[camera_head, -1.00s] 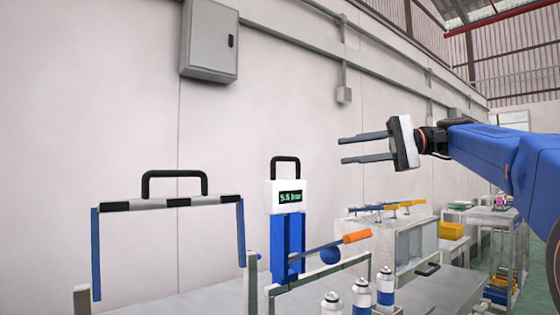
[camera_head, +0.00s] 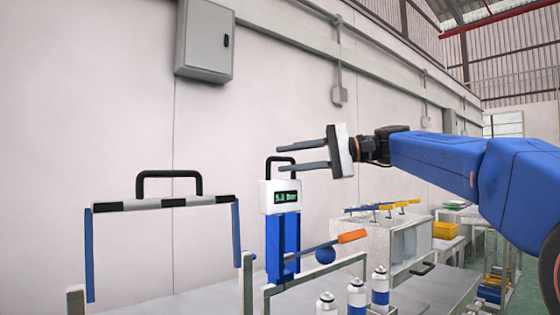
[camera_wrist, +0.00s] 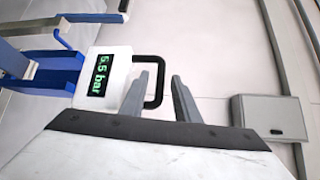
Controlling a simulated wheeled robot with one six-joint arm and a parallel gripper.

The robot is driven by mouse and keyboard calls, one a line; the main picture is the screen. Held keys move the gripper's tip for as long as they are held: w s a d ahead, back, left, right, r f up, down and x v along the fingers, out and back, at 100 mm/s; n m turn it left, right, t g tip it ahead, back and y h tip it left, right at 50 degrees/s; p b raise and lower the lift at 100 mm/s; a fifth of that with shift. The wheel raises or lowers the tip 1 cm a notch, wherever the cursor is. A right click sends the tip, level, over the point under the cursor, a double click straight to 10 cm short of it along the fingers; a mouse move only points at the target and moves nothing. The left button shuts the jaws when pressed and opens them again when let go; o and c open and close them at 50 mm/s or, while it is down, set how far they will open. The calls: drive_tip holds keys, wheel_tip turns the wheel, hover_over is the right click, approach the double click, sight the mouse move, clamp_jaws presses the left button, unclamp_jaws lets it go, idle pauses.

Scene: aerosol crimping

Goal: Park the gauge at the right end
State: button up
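The gauge (camera_head: 272,197) is a white box with a green-lit display and a black loop handle (camera_head: 268,165). Contact cannot be told.
A black-and-white striped bar with a handle (camera_head: 160,203) stands on blue posts at the left. An orange-tipped lever (camera_head: 352,237) with a blue ball lies at front right of the gauge. Several white-and-blue cans (camera_head: 357,294) stand in front. A wall cabinet (camera_head: 204,42) hangs above.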

drive_tip(key=shift+x, duration=1.35)
clamp_jaws()
